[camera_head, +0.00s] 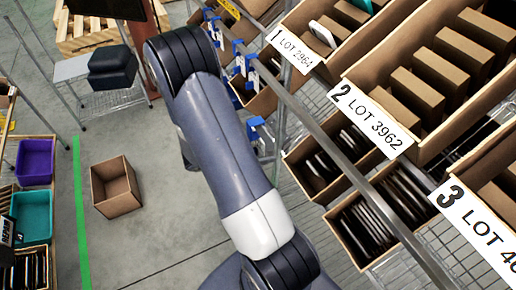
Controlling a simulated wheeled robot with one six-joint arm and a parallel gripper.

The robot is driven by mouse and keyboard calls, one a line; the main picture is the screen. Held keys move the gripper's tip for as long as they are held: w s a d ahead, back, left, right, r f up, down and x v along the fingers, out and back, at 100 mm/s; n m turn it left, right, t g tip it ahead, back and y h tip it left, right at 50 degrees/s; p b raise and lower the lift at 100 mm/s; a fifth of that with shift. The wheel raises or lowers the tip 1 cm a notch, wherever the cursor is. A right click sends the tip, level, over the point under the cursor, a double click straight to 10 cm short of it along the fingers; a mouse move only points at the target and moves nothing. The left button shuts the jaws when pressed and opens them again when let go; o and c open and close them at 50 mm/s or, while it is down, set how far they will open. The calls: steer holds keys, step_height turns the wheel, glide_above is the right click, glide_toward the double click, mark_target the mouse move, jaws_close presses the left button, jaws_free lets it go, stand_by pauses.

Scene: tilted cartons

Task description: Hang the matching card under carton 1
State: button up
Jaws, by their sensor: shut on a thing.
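Carton 1 (308,62) stands tilted at the top of the rack, its front label reading "1 LOT 2964". Part of it is cut off by the top edge. Below and left of it, several small blue clips (240,62) with pale parts sit along the rack; I cannot tell whether any holds a card. My arm rises from the bottom middle to the upper left and bends there. My gripper is not visible; the arm's own links hide what lies beyond the bend. No card matching lot 2964 can be made out.
Carton 2 (372,118), "LOT 3962", and carton 3 (478,226) stand lower right, with boxes of dark flat items beneath. A metal rail runs diagonally before them. An empty open box (115,187) lies on the floor. Purple (35,160) and teal (33,215) bins stand left.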

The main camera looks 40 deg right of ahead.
steer(key=shift+s+d+b, duration=0.6)
steer(key=shift+d+b, duration=0.05)
steer(key=shift+d, duration=1.8)
steer(key=shift+s+d+b, duration=0.6)
steer(key=shift+d+b, duration=0.1)
steer(key=shift+d, duration=1.75)
steer(key=shift+s+d+b, duration=0.6)
steer(key=shift+d+b, duration=0.05)
steer(key=shift+d, duration=1.8)
steer(key=shift+f+b, duration=0.4)
steer(key=shift+f, duration=0.35)
steer(key=o, duration=1.2)
steer(key=shift+o, duration=0.2)
steer(key=shift+a, duration=0.15)
steer(key=v, duration=1)
steer(key=shift+w+a+p, duration=0.15)
steer(key=shift+a+p, duration=0.15)
